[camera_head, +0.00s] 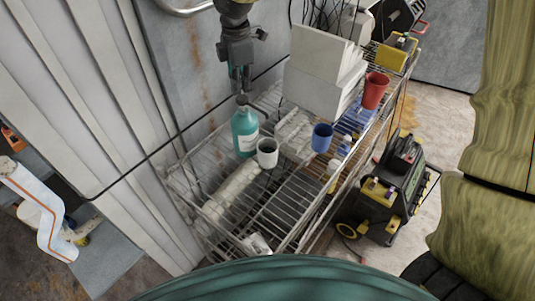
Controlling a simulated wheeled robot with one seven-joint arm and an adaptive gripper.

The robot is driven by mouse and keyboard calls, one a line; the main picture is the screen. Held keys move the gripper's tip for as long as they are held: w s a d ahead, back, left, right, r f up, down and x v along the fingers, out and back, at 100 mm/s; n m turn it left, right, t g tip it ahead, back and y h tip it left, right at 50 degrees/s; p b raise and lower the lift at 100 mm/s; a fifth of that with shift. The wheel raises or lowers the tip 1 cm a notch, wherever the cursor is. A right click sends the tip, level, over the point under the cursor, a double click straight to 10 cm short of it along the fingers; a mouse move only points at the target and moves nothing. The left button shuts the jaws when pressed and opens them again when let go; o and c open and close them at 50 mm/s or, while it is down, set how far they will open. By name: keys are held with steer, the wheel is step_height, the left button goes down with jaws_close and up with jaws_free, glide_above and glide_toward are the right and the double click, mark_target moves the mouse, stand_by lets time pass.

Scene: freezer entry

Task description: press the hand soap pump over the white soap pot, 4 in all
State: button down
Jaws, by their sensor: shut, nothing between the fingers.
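The hand soap pump bottle (246,132) is teal with a pale label and stands upright on the wire rack. Its dark pump top (242,99) shows just under my gripper (241,88). My gripper is shut and empty, pointing down directly above the pump. I cannot tell whether the fingertips touch the pump top. The white soap pot (267,152) stands upright on the rack, close to the right of the bottle. Its inside looks dark, and its contents cannot be made out.
A blue cup (322,137) and a red cup (375,90) stand further right on the wire rack (262,210). White boxes (318,75) are stacked behind them. A grey wall rises behind my gripper. A black and yellow machine (388,190) stands on the floor at right.

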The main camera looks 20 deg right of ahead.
steer(key=shift+r, duration=0.1)
step_height(320, 180, up, 6)
steer(key=p, duration=0.4)
stand_by(0.5)
stand_by(0.4)
